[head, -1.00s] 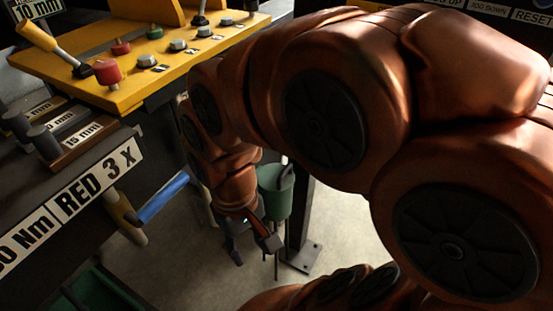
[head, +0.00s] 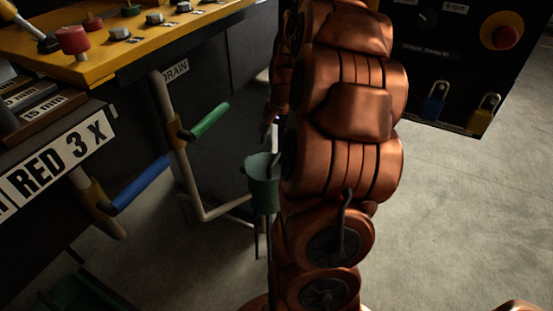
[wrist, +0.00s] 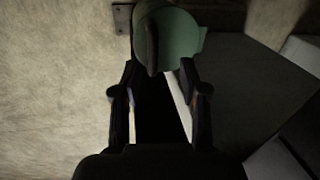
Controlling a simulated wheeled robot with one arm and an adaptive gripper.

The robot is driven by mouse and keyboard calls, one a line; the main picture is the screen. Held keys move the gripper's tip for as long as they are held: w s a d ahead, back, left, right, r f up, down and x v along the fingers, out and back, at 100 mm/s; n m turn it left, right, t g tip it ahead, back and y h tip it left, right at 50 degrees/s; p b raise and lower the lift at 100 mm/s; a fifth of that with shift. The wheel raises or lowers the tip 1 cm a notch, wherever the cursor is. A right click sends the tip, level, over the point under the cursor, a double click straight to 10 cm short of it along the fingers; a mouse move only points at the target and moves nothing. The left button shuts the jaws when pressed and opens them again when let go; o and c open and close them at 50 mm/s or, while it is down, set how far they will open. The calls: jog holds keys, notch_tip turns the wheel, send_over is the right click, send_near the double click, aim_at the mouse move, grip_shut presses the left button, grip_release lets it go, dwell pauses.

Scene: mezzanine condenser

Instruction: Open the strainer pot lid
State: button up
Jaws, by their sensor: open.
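The green strainer pot (head: 262,185) stands on thin legs at the centre of the head view, just left of my arm. Its round green top also shows in the wrist view (wrist: 182,40), at the upper middle. A dark curved bar (wrist: 151,45) crosses the left part of that top. I cannot tell the lid's edge from the pot. My gripper (wrist: 158,78) is open and empty in the wrist view. Its two fingers point towards the pot, with the dark bar ahead of the gap between them. In the head view my arm hides most of the gripper.
A blue-handled lever (head: 140,184) and a green-handled lever (head: 210,121) stick out from pipework left of the pot. A yellow panel (head: 160,38) with knobs is at upper left. A dark control box (head: 450,60) hangs at upper right. Floor is clear at right.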

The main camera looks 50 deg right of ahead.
aim_at(276, 158)
jog(key=shift+m, duration=0.4)
jog(key=shift+w+d+f+p, duration=0.2)
jog(key=shift+d+f, duration=0.25)
jog(key=shift+f, duration=1)
jog(key=shift+w+d+f+p, duration=0.2)
jog(key=shift+d+f, duration=0.2)
jog(key=shift+f, duration=1.05)
jog(key=shift+w+d+f+p, duration=0.15)
jog(key=shift+d+f, duration=0.3)
jog(key=shift+f, duration=1)
grip_shut()
